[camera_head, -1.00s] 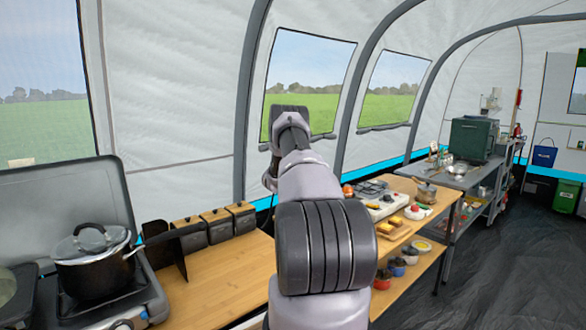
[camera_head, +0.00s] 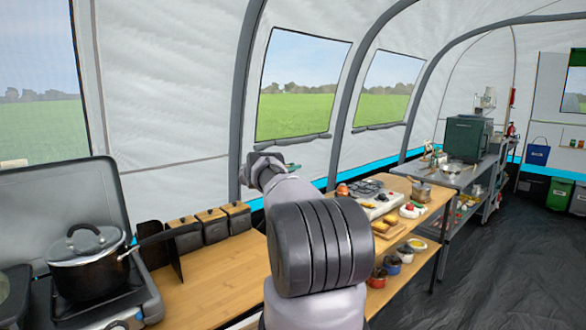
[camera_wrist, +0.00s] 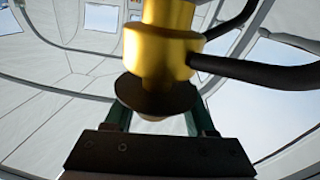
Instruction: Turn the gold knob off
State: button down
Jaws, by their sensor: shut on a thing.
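The gold knob (camera_wrist: 160,55) fills the upper middle of the wrist view, a shiny brass-coloured cylinder with a dark round disc (camera_wrist: 157,96) at its lower end. My gripper (camera_wrist: 158,118) has its two green fingers on either side of the disc and lower gold part, shut on it. The dark gripper body covers the bottom of that view. In the head view my arm's end rises in front of the tent wall, with a bit of green finger (camera_head: 293,167) showing. The gold knob cannot be made out there.
Black hoses (camera_wrist: 275,72) run from the gold piece to the right. A lidded pot (camera_head: 88,268) stands on a stove at left. Black canisters (camera_head: 212,228) line the wooden counter (camera_head: 205,285). A food-laden shelf (camera_head: 400,240) stands right of my arm; dark floor beyond is open.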

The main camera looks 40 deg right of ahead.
jog(key=shift+w+a+r, duration=0.2)
jog(key=shift+a, duration=0.15)
jog(key=shift+s+d+m+g, duration=0.1)
jog(key=shift+s+m+g, duration=0.3)
jog(key=shift+g, duration=0.2)
jog(key=shift+c, duration=2.2)
grip_release()
jog(key=shift+d+f, duration=0.1)
jog(key=w+a, duration=0.1)
jog(key=a, duration=0.9)
jog(key=shift+w+a, duration=0.15)
jog(key=shift+a, duration=0.2)
